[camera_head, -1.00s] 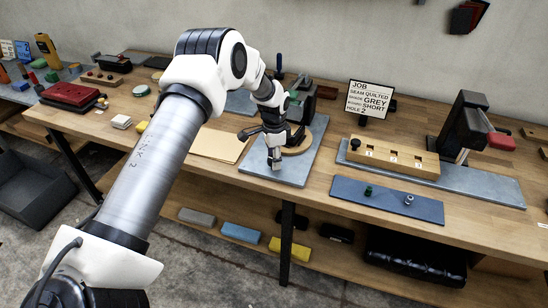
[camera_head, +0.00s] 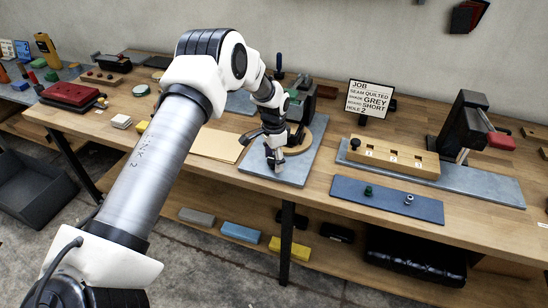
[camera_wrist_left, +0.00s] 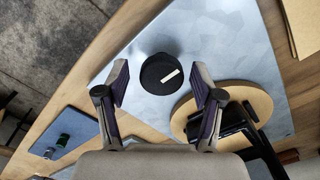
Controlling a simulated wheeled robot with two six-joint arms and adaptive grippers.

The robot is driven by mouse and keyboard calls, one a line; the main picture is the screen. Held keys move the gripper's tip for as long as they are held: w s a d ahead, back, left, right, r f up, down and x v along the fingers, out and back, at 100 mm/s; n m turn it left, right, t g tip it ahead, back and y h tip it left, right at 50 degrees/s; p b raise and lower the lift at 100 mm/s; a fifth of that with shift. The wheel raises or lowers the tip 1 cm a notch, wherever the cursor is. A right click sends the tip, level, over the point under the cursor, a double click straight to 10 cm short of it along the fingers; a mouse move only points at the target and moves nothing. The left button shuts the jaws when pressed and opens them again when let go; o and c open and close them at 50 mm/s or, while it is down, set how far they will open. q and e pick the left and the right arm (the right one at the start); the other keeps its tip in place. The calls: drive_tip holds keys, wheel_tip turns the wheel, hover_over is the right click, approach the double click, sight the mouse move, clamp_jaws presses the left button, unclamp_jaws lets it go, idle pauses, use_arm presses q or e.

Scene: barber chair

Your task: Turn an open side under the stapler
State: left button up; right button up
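The stapler (camera_head: 301,98), a dark machine with a green part, stands at the back of a grey metal plate (camera_head: 305,172). Beneath its head lies a round wooden disc (camera_wrist_left: 253,98), partly hidden by my arm in the head view. In the left wrist view, a black round knob (camera_wrist_left: 152,86) with a white mark stands on the plate beside the disc. My left gripper (camera_head: 275,165) is over the plate's front part. Its fingers (camera_wrist_left: 161,86) are apart on either side of the knob, with visible gaps. A dark part (camera_wrist_left: 232,120) lies over the disc. My right gripper is out of view.
A job sign (camera_head: 369,99) stands behind a numbered wooden block (camera_head: 394,159). A blue-grey mat (camera_head: 385,200) with small fittings lies at the right front. A tan folder (camera_head: 217,146) lies left of the plate. A red-handled press (camera_head: 468,125) stands further right.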

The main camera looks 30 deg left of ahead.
sight(274, 159)
use_arm(q)
drive_tip(key=shift+w+r, duration=0.1)
drive_tip(key=shift+r, duration=0.05)
wheel_tip(274, 159, up, 12)
idle(0.4)
idle(0.3)
